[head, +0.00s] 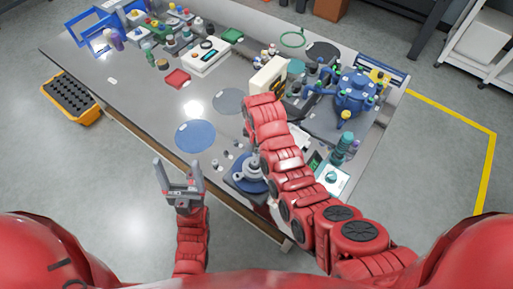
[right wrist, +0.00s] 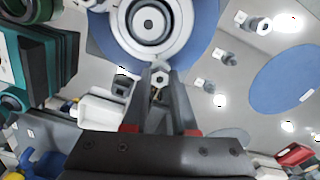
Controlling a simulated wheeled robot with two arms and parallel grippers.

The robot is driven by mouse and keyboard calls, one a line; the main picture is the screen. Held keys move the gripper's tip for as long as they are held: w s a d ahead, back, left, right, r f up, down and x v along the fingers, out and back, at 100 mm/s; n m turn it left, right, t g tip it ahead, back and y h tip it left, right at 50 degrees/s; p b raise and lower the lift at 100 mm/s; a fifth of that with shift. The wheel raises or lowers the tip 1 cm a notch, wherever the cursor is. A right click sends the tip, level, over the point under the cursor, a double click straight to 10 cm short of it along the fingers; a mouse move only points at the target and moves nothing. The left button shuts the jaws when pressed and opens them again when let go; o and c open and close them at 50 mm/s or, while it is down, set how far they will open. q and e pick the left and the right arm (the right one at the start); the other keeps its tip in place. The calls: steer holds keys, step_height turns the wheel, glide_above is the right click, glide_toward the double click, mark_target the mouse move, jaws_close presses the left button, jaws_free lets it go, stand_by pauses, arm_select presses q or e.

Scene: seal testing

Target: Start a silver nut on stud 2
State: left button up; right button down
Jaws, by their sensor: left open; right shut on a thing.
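My right gripper (right wrist: 160,80) is shut on a small silver nut (right wrist: 160,78), held between its fingertips in the right wrist view. The fingertips are at the lower edge of a round grey flange (right wrist: 178,38) with a dark central bore. The flange sits on a blue base (right wrist: 205,25); it also shows in the head view (head: 250,182). I cannot make out stud 2 or its number, and cannot tell whether the nut touches a stud. In the head view my right arm hides most of its gripper. My left gripper (head: 180,170) is open and empty, off the table's front edge.
Several small metal parts with labels lie right of the flange in the right wrist view, one here (right wrist: 222,55). A blue disc (head: 195,136) lies on the table to the left. A teal-topped device (head: 330,178) stands close right of the flange.

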steer(key=shift+f+m+b, duration=0.1)
steer(key=shift+m+b, duration=0.4)
steer(key=shift+m, duration=0.2)
steer(key=c, duration=0.6)
jaws_free()
steer(key=shift+c, duration=0.2)
step_height(320, 180, up, 9)
steer(key=p, duration=0.5)
steer(key=shift+s, duration=0.1)
